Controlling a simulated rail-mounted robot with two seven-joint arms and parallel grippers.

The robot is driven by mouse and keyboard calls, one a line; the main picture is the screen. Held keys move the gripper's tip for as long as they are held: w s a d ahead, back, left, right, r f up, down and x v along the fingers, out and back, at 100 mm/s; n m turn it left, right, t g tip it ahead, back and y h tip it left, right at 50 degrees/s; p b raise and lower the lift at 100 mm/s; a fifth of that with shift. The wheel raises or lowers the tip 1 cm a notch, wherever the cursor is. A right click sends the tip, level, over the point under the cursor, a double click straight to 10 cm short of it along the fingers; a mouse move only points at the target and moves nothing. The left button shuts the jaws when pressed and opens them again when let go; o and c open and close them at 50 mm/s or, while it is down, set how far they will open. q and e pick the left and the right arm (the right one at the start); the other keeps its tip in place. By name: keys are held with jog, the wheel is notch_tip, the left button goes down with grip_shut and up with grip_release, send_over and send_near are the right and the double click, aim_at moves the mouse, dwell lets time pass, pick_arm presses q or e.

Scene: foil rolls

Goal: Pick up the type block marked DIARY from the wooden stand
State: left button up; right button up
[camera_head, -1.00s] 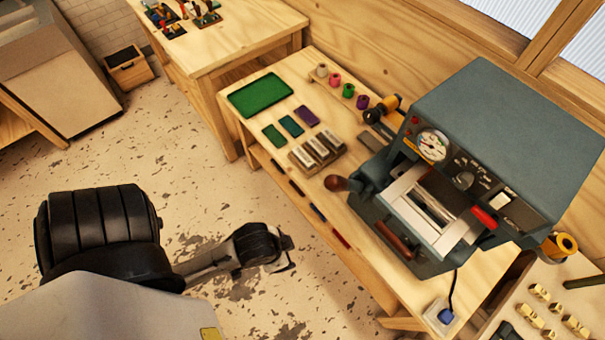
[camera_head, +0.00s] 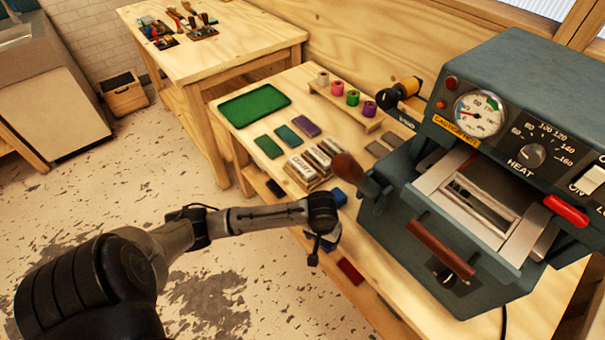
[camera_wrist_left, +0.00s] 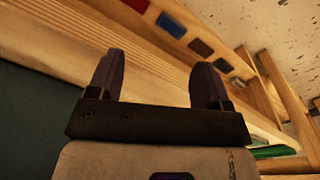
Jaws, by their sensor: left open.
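The wooden stand (camera_head: 322,178) sits on the workbench left of the grey press and holds several silver type blocks. The nearest block (camera_head: 303,168) carries dark lettering that looks like DIARY. My left gripper (camera_head: 313,256) hangs in front of the bench edge, nearer than the stand and below it in the head view. In the left wrist view its two dark fingers (camera_wrist_left: 158,78) are spread apart with nothing between them. The stand and the blocks do not show in the left wrist view. My right gripper is not in view.
The grey press (camera_head: 470,180) with its red handle and gauge stands close right of the stand. A dark-wood knob (camera_head: 346,167) juts out next to the stand. Coloured foil pieces (camera_head: 288,135) and a green tray (camera_head: 255,104) lie behind. Small coloured pieces (camera_head: 350,271) line the lower shelf.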

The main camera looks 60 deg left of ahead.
pick_arm(q)
jog(key=w+a+r+n, duration=0.1)
jog(key=w+a+r, duration=0.1)
jog(key=a, duration=0.1)
jog(key=w+a+r+n, duration=0.1)
jog(key=a+r+n, duration=0.1)
jog(key=a, duration=0.1)
jog(key=w+a+r+n, duration=0.2)
jog(key=a, duration=0.2)
jog(key=shift+w+g+y, duration=0.3)
jog(key=shift+w, duration=0.05)
jog(key=w+a+r+n, duration=0.3)
jog(key=a+r+n, duration=0.5)
jog(key=a+r, duration=0.3)
jog(key=b, duration=0.3)
send_over(308, 171)
jog(key=f, duration=0.9)
jog(key=shift+a, duration=0.2)
jog(key=shift+d+f+b, duration=0.15)
jog(key=shift+f+b, duration=0.35)
jog(key=shift+f, duration=0.8)
jog(key=shift+d+f+b, duration=0.1)
jog(key=shift+f+b, duration=0.4)
jog(key=shift+f, duration=0.8)
jog(key=shift+c, duration=0.4)
